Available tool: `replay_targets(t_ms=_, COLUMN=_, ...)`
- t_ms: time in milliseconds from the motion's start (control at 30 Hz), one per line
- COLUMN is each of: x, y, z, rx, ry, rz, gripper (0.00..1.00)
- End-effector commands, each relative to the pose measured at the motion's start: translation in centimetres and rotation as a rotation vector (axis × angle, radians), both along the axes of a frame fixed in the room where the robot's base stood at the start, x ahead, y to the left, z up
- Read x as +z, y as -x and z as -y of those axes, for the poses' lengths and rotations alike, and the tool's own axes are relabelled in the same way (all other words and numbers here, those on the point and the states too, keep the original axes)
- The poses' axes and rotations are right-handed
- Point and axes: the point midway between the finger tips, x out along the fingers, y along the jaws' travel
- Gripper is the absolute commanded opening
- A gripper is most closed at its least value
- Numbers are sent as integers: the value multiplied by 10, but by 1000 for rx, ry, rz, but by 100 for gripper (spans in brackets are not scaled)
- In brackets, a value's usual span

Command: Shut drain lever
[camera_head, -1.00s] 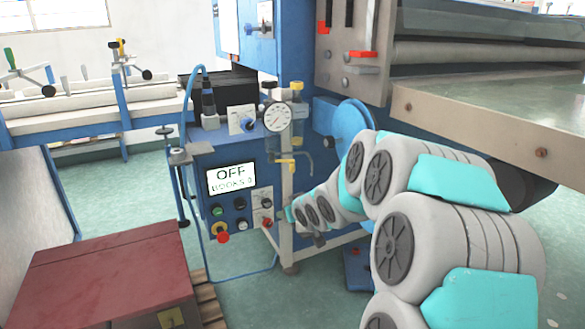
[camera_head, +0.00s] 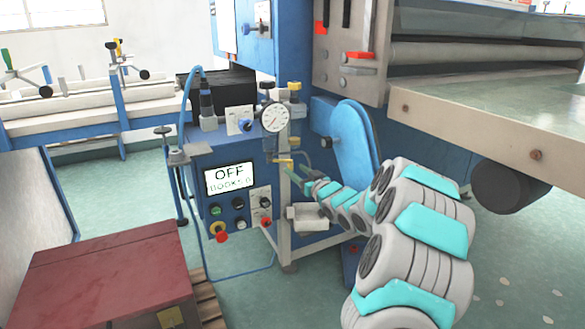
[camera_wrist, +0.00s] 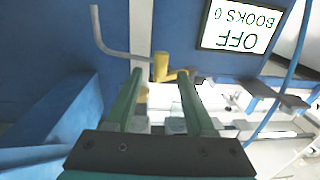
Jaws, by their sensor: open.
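The drain lever, a small yellow handle (camera_head: 284,161), sits below the round pressure gauge on the front of the blue machine. In the wrist view the yellow lever (camera_wrist: 161,68) shows just beyond and between my fingertips, with a short arm pointing to the right. My gripper (camera_head: 290,172) is just below and in front of the lever in the head view. In the wrist view my gripper (camera_wrist: 159,78) is open, with its two green fingers apart and nothing held between them. Whether a finger touches the lever cannot be told.
The pressure gauge (camera_head: 274,118) is close above the lever. A control box with an OFF display (camera_head: 230,179) and knobs stands to the left. A bent grey rod (camera_wrist: 108,42) is near the left finger in the wrist view. A blue disc-like guard (camera_head: 356,145) is to the right.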

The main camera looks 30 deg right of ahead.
Motion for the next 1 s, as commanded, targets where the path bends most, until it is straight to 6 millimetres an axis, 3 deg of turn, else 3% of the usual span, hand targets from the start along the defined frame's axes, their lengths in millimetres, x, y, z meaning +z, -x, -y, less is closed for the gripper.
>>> replay_targets(t_ms=233, x=-2, y=-27, z=-1, rx=-1, ry=-2, rz=-5, gripper=54)
replay_targets(t_ms=600, x=-2, y=-31, z=-2, rx=-1, ry=-2, rz=-4, gripper=54)
replay_targets(t_ms=1000, x=-2, y=-31, z=-2, rx=-1, ry=-2, rz=-4, gripper=9)
